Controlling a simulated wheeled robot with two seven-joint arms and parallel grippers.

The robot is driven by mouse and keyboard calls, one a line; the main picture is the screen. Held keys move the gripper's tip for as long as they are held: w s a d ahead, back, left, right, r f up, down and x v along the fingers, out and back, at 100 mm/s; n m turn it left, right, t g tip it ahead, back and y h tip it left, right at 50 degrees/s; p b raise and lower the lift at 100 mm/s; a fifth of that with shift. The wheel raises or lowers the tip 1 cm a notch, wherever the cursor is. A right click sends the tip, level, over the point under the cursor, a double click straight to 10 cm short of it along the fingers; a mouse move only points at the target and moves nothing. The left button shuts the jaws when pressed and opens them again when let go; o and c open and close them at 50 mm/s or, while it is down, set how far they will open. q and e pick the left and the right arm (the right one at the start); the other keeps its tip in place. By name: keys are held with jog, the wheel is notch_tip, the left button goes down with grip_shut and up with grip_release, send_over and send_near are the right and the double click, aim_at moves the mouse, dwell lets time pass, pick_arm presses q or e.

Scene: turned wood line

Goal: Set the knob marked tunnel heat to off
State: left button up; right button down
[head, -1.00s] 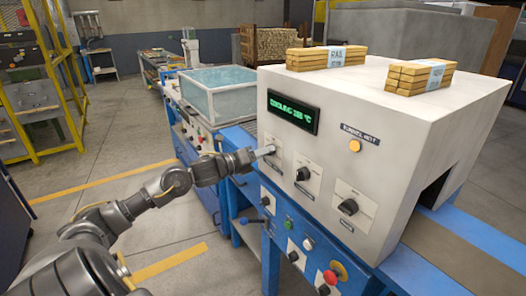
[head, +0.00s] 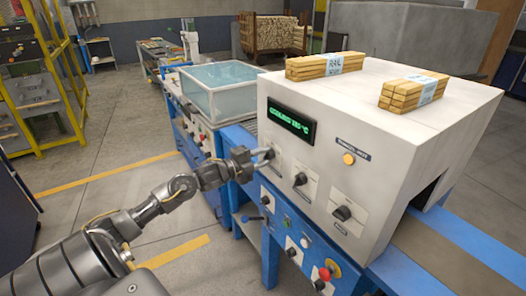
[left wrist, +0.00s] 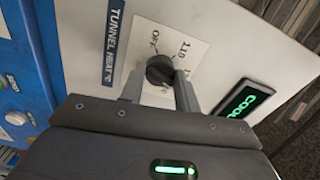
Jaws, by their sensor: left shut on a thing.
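The tunnel heat knob (left wrist: 159,70) is a round black knob on a white plate in the left wrist view. The plate bears "OFF" above the knob and "110" to its upper right. A blue label (left wrist: 113,42) reading "TUNNEL HEAT °C" is beside the plate. My left gripper (left wrist: 159,88) is shut on the knob, one grey finger on each side. I cannot clearly tell where its pointer points. In the head view, my left gripper (head: 262,157) is at the leftmost dial of the white tunnel housing (head: 385,140) and mostly hides this knob. My right gripper is not in view.
A green display (head: 291,124) reading "COOLING" sits above the knob. Two other black knobs, middle (head: 300,179) and right (head: 342,213), are on the same face. An amber lamp (head: 349,159) and a red button (head: 324,274) are nearby. Wood bundles (head: 327,63) lie on top.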

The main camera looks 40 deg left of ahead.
pick_arm(q)
jog(key=shift+n+p, duration=10.3)
jog(key=shift+n, duration=3.5)
jog(key=shift+f, duration=0.1)
jog(key=o, duration=1)
